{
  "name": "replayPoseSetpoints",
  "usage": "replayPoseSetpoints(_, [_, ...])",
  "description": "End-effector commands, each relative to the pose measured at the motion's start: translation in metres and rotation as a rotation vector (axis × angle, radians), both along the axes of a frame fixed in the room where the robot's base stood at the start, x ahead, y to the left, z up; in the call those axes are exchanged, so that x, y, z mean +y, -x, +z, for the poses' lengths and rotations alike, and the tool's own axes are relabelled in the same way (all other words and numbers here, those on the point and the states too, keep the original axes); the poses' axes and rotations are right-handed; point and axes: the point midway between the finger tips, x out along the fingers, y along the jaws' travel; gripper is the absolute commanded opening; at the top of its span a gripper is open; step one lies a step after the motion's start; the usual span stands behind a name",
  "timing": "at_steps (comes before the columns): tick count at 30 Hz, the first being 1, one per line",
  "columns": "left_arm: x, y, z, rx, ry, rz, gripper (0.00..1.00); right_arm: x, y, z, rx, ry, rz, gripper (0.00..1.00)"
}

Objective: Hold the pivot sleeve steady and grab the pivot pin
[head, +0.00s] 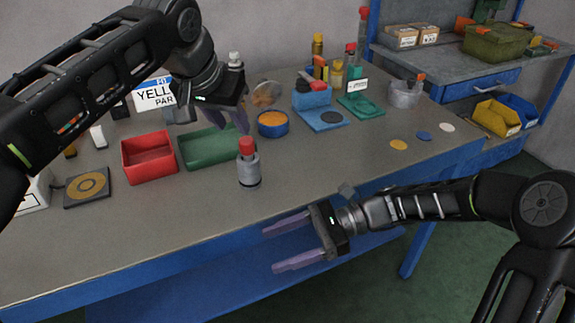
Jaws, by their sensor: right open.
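A grey metal cylinder (249,172) stands upright near the front middle of the table and looks like the pivot sleeve. A red-capped piece (247,146) sticks up out of its top and looks like the pivot pin. My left gripper (240,127) points down just behind and above the red cap, with its purple fingers over the green tray; I cannot tell how far apart they are, and it does not visibly hold the sleeve. My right gripper (269,248) is open and empty, its two purple fingers pointing left, in front of the table's front edge and below the sleeve.
A red tray (149,172) and a green tray (190,162) stand left of the sleeve. A blue round dish (262,132) stands behind it. Blue (319,121) and teal (357,113) holders are farther right. The table front right of the sleeve is clear.

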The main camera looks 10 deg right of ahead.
Motion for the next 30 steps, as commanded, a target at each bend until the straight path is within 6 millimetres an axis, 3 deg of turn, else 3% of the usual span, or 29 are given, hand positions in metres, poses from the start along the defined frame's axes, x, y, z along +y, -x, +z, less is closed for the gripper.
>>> replayPoseSetpoints(1, [0.000,0.000,0.000,0.000,0.000,0.000,0.36,-0.007,-0.006,0.031,0.015,-0.063,-0.007,0.68])
replayPoseSetpoints(3, [0.000,0.000,0.000,0.000,0.000,0.000,0.36,-0.008,-0.046,0.050,0.016,-0.082,-0.116,0.68])
replayPoseSetpoints(6, [0.000,0.000,0.000,0.000,0.000,0.000,0.36,-0.015,-0.091,0.080,0.017,-0.125,-0.244,0.68])
replayPoseSetpoints(9, [0.000,0.000,0.000,0.000,0.000,0.000,0.36,-0.024,-0.123,0.106,0.019,-0.166,-0.338,0.68])
replayPoseSetpoints(12, [0.000,0.000,0.000,0.000,0.000,0.000,0.36,-0.030,-0.143,0.124,0.021,-0.199,-0.397,0.68])
replayPoseSetpoints(18, [0.000,0.000,0.000,0.000,0.000,0.000,0.36,-0.035,-0.156,0.137,0.023,-0.223,-0.437,0.68])
replayPoseSetpoints(30, [0.000,0.000,0.000,0.000,0.000,0.000,0.36,-0.035,-0.155,0.132,0.025,-0.222,-0.435,0.68])
